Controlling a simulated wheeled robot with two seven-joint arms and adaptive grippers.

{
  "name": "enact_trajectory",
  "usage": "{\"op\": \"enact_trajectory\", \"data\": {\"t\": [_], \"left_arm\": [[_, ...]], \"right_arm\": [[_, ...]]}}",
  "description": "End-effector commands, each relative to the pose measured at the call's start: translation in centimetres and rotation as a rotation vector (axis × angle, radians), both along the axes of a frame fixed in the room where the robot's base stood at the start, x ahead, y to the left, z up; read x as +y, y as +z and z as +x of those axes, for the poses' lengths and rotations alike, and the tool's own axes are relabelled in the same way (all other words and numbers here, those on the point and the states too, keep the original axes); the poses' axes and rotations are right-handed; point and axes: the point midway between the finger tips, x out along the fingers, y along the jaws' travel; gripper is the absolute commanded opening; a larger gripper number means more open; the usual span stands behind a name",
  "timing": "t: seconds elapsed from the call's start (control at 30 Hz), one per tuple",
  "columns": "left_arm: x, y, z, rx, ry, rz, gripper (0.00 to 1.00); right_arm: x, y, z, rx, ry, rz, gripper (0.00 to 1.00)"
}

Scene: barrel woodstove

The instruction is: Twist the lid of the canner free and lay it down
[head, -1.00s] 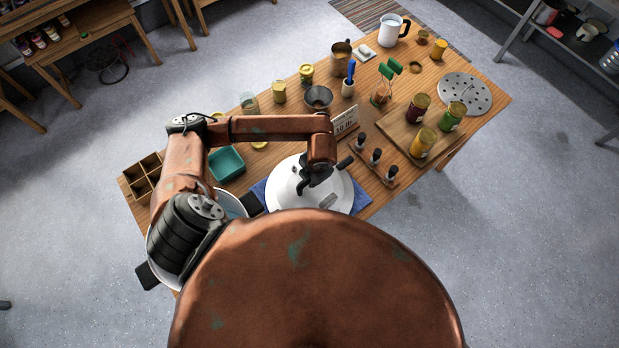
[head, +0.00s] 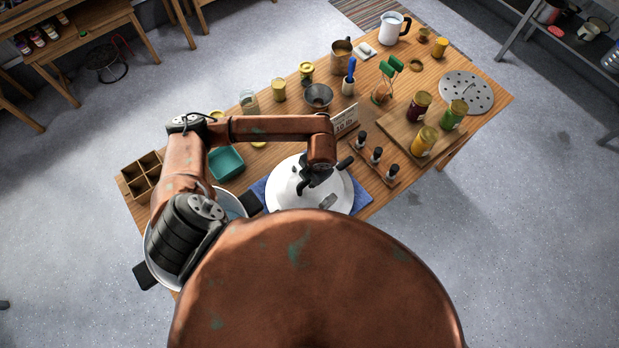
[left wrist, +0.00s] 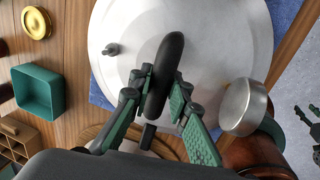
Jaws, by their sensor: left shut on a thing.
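The canner's white lid (head: 338,187) is off the pot, over a blue cloth (head: 362,196) on the table. Whether it rests fully on the cloth or hovers just above cannot be told. My left gripper (head: 306,186) is above it. In the left wrist view the gripper (left wrist: 162,82) is shut on the black handle (left wrist: 168,60) of the lid (left wrist: 215,40). A round metal gauge (left wrist: 245,106) and a small dark valve (left wrist: 111,49) are on the lid. The open canner pot (head: 233,204) stands at left, partly hidden by my left arm. Part of my right gripper (left wrist: 308,118) shows at the edge.
A teal tub (head: 226,163) and a divided wooden box (head: 143,176) are left of the lid. A sign (head: 345,121) and a wooden rack with dark-topped tools (head: 375,160) stand close behind and right. Jars stand on a board (head: 398,137) farther right.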

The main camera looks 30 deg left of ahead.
Motion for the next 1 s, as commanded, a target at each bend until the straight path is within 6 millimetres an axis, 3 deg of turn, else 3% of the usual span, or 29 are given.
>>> {"op": "enact_trajectory", "data": {"t": [0.47,0.5,0.8,1.0], "left_arm": [[-0.03,-0.38,0.08,-0.002,0.000,-0.001,0.00],[-0.02,-0.37,0.08,-0.002,0.000,-0.001,0.17],[-0.01,-0.44,0.03,-0.001,0.000,0.000,0.37],[0.03,-0.56,-0.06,0.002,0.000,0.001,0.37]], "right_arm": [[0.01,-0.45,-0.02,0.000,0.000,0.000,0.40],[0.01,-0.45,-0.02,0.000,0.000,0.000,0.40],[0.01,-0.46,-0.02,0.000,0.000,0.000,0.40],[-0.03,-0.46,-0.01,0.000,0.000,0.000,0.40]]}}
